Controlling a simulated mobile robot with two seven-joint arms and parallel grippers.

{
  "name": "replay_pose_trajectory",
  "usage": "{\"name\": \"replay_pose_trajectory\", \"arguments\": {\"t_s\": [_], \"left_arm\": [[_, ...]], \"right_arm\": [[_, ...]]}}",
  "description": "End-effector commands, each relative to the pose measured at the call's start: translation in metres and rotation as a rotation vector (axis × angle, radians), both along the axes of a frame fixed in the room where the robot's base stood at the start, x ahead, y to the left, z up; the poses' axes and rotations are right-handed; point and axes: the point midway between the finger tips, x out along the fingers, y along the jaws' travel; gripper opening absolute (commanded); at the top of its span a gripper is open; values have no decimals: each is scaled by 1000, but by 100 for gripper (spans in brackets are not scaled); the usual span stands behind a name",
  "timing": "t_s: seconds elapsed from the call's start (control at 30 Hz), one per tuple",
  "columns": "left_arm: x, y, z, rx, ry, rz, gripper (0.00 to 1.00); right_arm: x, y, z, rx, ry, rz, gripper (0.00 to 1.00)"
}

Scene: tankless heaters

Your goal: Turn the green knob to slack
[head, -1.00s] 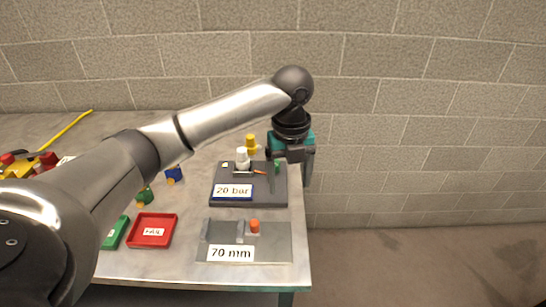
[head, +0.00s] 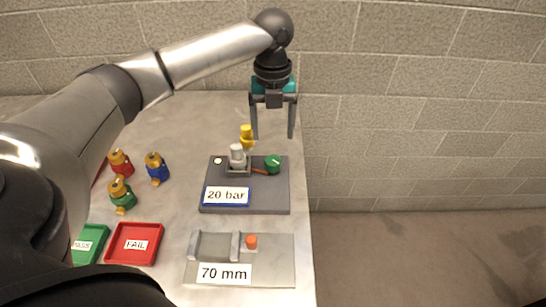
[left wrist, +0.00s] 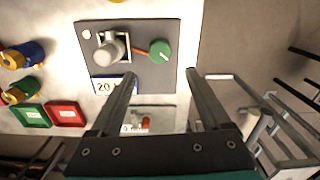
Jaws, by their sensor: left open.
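The green knob (head: 272,164) sits on the right part of the dark grey panel (head: 245,205) labelled "20 bar". A light mark shows on its top, and an orange-red pointer lies at its left. It also shows in the left wrist view (left wrist: 160,51), in front of the fingertips and between their lines. My left gripper (head: 273,137) is open and empty, pointing down above and just behind the knob, apart from it. A grey-white fitting (head: 237,156) stands in a holder on the panel, left of the knob. My right gripper is not seen.
A yellow-topped part (head: 246,135) stands behind the panel. A grey "70 mm" plate (head: 270,270) with an orange button lies in front. Red FAIL (head: 134,262) and green PASS (head: 102,230) trays and several coloured fittings are at left. The table's right edge is close to the panel.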

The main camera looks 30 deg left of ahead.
Motion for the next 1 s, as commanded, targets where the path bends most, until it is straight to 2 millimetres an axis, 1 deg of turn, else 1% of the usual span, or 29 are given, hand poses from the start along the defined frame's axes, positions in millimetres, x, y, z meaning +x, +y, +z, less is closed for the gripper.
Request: {"name": "replay_pose_trajectory", "arguments": {"t_s": [0.03, 0.2, 0.4, 0.5, 0.6, 0.87, 1.0], "left_arm": [[-1, 0, -14, 2, 3, 0, 81], [-1, 0, -51, 1, 3, 0, 81], [0, 0, -81, 0, 1, 1, 81], [0, 0, -88, 0, 0, 1, 81], [0, 0, -92, 1, -1, 0, 81], [0, 0, -93, 0, -2, 0, 81], [0, 0, -93, 1, -1, 0, 66]], "right_arm": [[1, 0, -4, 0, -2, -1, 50], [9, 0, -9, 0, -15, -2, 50], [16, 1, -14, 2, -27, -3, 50], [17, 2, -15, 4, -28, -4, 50], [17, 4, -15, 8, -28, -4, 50], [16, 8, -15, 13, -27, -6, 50], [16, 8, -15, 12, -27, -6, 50]]}}
